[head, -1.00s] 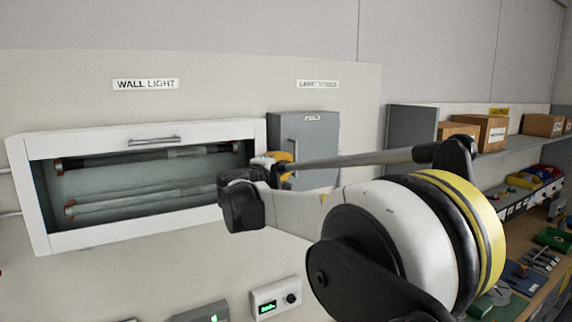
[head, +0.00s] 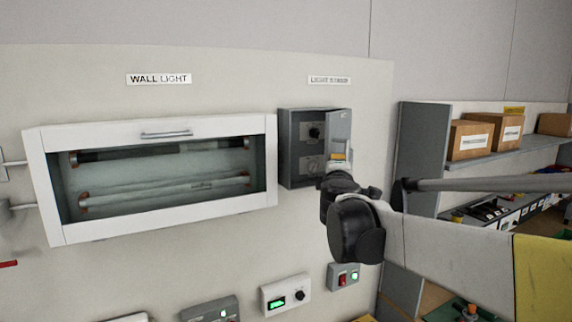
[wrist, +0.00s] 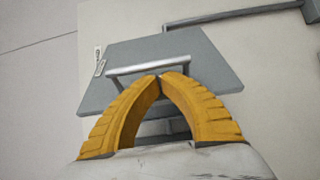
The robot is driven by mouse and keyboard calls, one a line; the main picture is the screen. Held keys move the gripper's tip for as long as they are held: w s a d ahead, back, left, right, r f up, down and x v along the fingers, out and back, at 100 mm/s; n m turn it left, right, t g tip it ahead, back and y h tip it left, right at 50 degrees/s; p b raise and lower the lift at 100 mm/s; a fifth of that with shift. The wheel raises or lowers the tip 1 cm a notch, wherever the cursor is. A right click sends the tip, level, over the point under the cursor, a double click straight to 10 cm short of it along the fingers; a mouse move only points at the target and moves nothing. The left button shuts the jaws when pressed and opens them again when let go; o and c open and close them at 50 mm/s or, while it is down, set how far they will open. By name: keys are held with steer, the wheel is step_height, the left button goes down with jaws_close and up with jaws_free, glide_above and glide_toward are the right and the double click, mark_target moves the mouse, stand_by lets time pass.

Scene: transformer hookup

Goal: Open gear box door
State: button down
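The gear box (head: 296,147) is a small grey wall cabinet to the right of the wall light. Its grey door (head: 340,132) stands partly open, swung out to the right, and dark knobs show inside. My gripper (head: 338,157) is at the lower part of the door, with its yellow fingers partly visible. In the wrist view, the fingers (wrist: 161,77) are shut with their tips together at the silver bar handle (wrist: 142,67) on the door (wrist: 205,60). Whether the tips are in front of or behind the bar is unclear.
The glazed wall light (head: 160,178) is to the left of the box. Control boxes, one with a green display (head: 286,294), are mounted below. A grey panel (head: 420,155) and a shelf with cardboard boxes (head: 490,135) stand to the right, beyond my arm.

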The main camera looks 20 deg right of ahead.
steer(key=s+d+n+y+b, duration=0.1)
steer(key=s+d, duration=0.2)
steer(key=d, duration=0.6)
steer(key=s+d+t+y+b, duration=0.1)
steer(key=s+d, duration=0.2)
steer(key=d, duration=0.6)
steer(key=shift+s+n, duration=0.25)
steer(key=shift+n, duration=0.15)
